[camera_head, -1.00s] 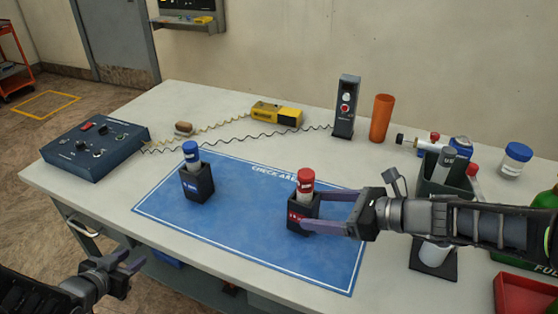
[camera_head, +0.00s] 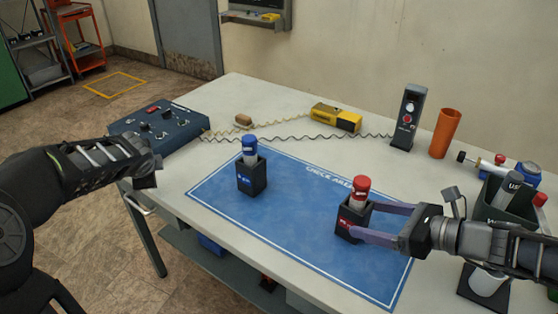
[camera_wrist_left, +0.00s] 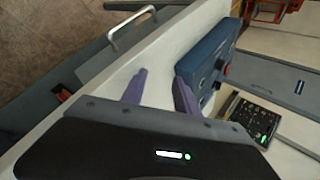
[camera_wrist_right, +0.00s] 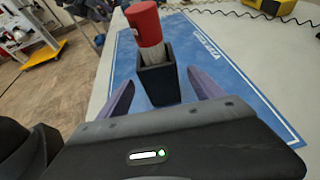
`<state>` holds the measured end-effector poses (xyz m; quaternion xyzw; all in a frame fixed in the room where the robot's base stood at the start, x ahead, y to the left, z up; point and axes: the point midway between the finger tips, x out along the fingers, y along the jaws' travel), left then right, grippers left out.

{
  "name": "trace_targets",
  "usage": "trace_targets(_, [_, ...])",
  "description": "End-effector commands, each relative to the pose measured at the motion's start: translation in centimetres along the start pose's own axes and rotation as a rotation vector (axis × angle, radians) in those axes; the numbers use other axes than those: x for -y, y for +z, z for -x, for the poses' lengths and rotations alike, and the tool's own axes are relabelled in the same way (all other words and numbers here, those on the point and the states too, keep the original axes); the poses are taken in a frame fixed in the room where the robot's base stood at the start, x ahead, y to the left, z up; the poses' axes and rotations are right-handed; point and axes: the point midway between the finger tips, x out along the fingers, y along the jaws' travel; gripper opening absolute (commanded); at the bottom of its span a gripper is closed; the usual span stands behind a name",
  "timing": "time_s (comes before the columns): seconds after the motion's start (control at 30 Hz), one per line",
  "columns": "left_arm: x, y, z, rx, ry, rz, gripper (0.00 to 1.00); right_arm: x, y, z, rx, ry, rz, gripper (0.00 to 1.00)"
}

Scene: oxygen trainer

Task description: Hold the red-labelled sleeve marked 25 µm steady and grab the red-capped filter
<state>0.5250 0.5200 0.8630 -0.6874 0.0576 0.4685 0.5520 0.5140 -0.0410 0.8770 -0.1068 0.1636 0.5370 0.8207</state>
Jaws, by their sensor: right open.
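The black red-labelled sleeve (camera_head: 350,222) stands upright on the blue mat (camera_head: 300,239). The red-capped filter (camera_head: 361,190) sits in it with its cap and pale upper body showing. The sleeve's marking is too small to read. My right gripper (camera_head: 364,220) is open, with its fingers reaching to either side of the sleeve; the right wrist view shows the sleeve (camera_wrist_right: 159,82) and filter (camera_wrist_right: 145,27) ahead between the fingers, with no clear contact. My left gripper (camera_wrist_left: 160,88) is open and empty beside the table's left edge; its fingers are hidden in the head view.
A second sleeve (camera_head: 252,178) with a blue-capped filter (camera_head: 249,147) stands left on the mat. A control box (camera_head: 165,125), yellow meter (camera_head: 335,118), black device (camera_head: 407,117) and orange cup (camera_head: 445,133) stand behind. A dark holder (camera_head: 512,200) crowds the right.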

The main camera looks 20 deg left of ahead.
Motion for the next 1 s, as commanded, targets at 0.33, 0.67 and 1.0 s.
trace_targets(0.33, [-5.1,-17.4,10.7,-0.034,0.412,-0.427,0.36,0.0,0.0,0.0,0.000,0.000,0.000,0.76])
trace_targets(0.67, [-9.3,-30.9,24.6,-0.398,0.665,-0.180,0.36,0.0,0.0,0.0,0.000,0.000,0.000,0.76])
trace_targets(1.0, [-9.1,-36.2,31.6,-0.576,0.794,0.071,0.36,0.0,0.0,0.0,0.000,0.000,0.000,0.76])
